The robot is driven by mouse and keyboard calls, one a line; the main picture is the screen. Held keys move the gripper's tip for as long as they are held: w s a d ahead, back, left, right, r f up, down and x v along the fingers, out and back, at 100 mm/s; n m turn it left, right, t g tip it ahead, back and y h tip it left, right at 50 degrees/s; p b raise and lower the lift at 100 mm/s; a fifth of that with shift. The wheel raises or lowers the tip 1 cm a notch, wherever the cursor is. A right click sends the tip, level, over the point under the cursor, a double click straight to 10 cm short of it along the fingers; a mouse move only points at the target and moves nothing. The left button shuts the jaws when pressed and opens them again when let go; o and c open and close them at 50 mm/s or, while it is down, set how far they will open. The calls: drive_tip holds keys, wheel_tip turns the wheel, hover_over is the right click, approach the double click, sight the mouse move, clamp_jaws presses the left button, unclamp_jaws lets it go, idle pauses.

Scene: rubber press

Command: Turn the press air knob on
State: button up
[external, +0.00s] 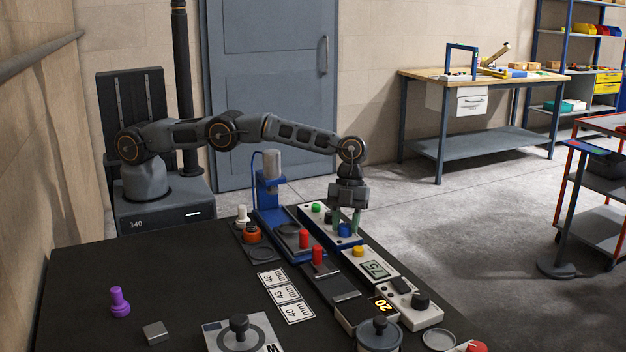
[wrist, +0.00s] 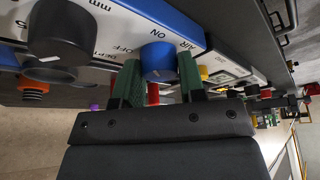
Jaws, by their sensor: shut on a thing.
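The air knob is a blue round knob (external: 344,230) on the blue-and-white press panel (external: 307,221). In the wrist view the blue knob (wrist: 158,55) sits between the two green fingers of my gripper (wrist: 157,80). One finger is on each side of it, and my gripper is shut on it. "AIR", "ON" and "OFF" are printed around the knob. A small pale mark shows on its near side, but I cannot tell which label it points to. In the external view my gripper (external: 345,218) points down over the knob.
A large dark depth knob (wrist: 70,30) stands close beside my gripper. The green button (external: 316,207), red-topped pieces (external: 317,254) and blue press frame (external: 268,200) are near. A display box (external: 374,268) is in front. The dark table (external: 180,260) is mostly free at left.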

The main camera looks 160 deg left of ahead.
idle(0.4)
drive_tip(key=o, duration=0.9)
drive_tip(key=p+v, duration=0.7)
drive_tip(key=v, duration=0.7)
drive_tip(key=shift+f, duration=0.1)
